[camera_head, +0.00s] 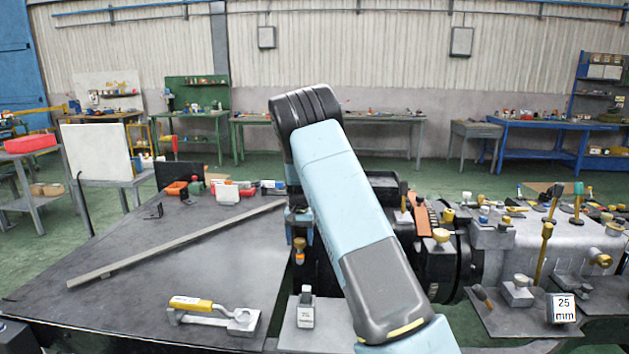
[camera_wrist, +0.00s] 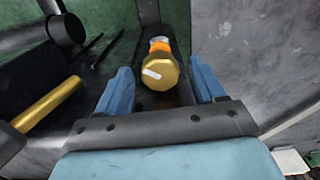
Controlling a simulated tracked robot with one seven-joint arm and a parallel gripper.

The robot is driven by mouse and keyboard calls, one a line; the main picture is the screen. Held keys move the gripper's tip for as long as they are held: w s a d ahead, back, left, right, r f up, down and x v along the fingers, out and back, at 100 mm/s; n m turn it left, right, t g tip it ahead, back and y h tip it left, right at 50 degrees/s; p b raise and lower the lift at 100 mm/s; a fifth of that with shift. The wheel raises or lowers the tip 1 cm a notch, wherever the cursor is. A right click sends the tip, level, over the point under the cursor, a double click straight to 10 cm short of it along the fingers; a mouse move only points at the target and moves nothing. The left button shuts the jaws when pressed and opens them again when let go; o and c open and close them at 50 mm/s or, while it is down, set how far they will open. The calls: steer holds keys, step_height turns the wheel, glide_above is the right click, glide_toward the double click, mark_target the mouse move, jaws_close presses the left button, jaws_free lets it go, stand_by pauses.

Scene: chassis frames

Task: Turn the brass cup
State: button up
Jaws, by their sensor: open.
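The brass cup (camera_wrist: 161,74) shows in the wrist view as a faceted brass top with a white mark on it. An orange band and a pale part show just beyond it. My gripper (camera_wrist: 160,66) is open, with one blue finger on each side of the cup and visible gaps between. I cannot tell how far down the fingers reach beside it. In the head view my gripper (camera_head: 299,222) points down at the left edge of the machinery, and the small brass cup (camera_head: 300,243) shows just below it.
A brass rod (camera_wrist: 48,103) lies left of my gripper in the wrist view. In the head view, crowded machinery (camera_head: 550,245) fills the right. A long bar (camera_head: 170,246) and a yellow-handled clamp (camera_head: 205,310) lie on the dark table (camera_head: 110,310), whose middle is mostly clear.

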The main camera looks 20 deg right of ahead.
step_height(320, 180, up, 14)
steer(key=s+r+t+y, duration=0.1)
steer(key=s+r, duration=1.2)
steer(key=s, duration=0.1)
steer(key=shift+s+d+n+t, duration=0.25)
steer(key=shift+d+n+t, duration=0.15)
steer(key=shift+f, duration=0.1)
steer(key=g+h, duration=0.1)
steer(key=g, duration=0.1)
glide_above(300, 240)
step_height(300, 240, down, 13)
steer(key=shift+n, duration=0.3)
step_height(300, 240, down, 14)
steer(key=shift+a+r, duration=0.1)
steer(key=c, duration=1.1)
steer(key=shift+o, duration=0.2)
